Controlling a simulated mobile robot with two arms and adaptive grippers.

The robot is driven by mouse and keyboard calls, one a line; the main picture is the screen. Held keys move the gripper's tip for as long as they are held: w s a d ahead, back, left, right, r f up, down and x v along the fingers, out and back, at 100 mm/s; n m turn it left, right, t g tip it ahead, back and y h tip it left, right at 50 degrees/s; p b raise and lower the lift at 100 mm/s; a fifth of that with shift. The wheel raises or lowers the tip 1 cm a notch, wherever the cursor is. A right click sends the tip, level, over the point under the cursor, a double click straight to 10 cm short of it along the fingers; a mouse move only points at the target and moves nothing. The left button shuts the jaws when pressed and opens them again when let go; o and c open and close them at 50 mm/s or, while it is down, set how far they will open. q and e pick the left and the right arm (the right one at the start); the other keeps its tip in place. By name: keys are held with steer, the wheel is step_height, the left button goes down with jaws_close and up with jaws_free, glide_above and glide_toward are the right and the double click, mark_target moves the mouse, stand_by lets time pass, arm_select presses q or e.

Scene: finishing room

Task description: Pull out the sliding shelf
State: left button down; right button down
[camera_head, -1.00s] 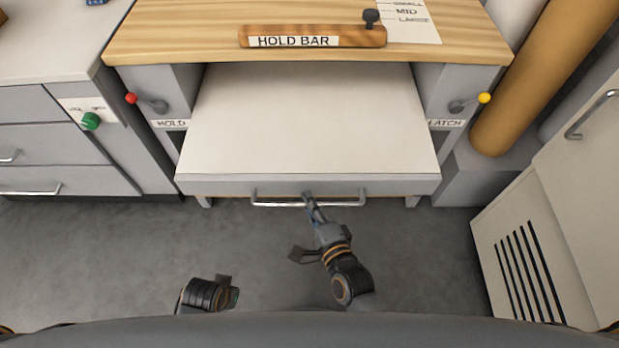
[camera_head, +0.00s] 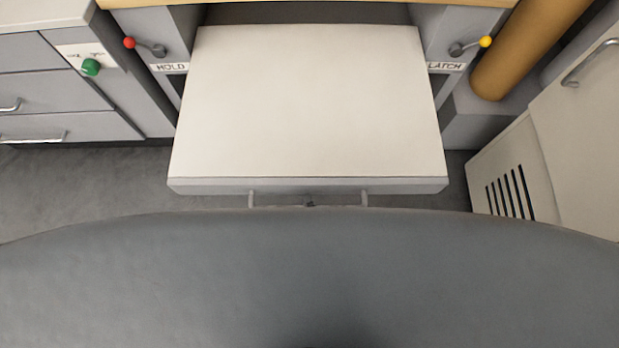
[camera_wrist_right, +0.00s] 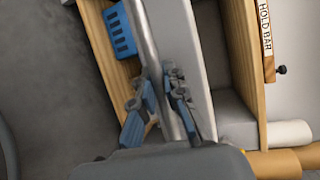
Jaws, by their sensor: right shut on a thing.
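The sliding shelf (camera_head: 310,105) is a wide, pale board with a grey front edge. It stands far out from under the wooden bench top in the head view. Its metal bar handle (camera_head: 252,199) shows only at its two ends; the middle is mostly hidden behind my own grey body. My right gripper (camera_head: 311,204) shows there as just a small dark tip at the handle. In the right wrist view my right gripper (camera_wrist_right: 157,90) has its blue-padded fingers on both sides of the silver handle bar (camera_wrist_right: 168,108), shut on it. My left gripper is not in view.
A red-knobbed lever (camera_head: 129,42) is at the HOLD label, a yellow-knobbed lever (camera_head: 485,41) at LATCH. Drawers (camera_head: 50,85) stand left, a vented cabinet (camera_head: 560,130) right. A blue slotted object (camera_wrist_right: 120,32) shows in the wrist view. Grey floor is bare left of the shelf.

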steer(key=c, duration=1.4)
jaws_free()
steer(key=shift+o, duration=0.2)
steer(key=shift+s, duration=0.1)
steer(key=v, duration=1.1)
steer(key=shift+s+d, duration=0.2)
steer(key=shift+s, duration=0.15)
steer(key=shift+r, duration=0.1)
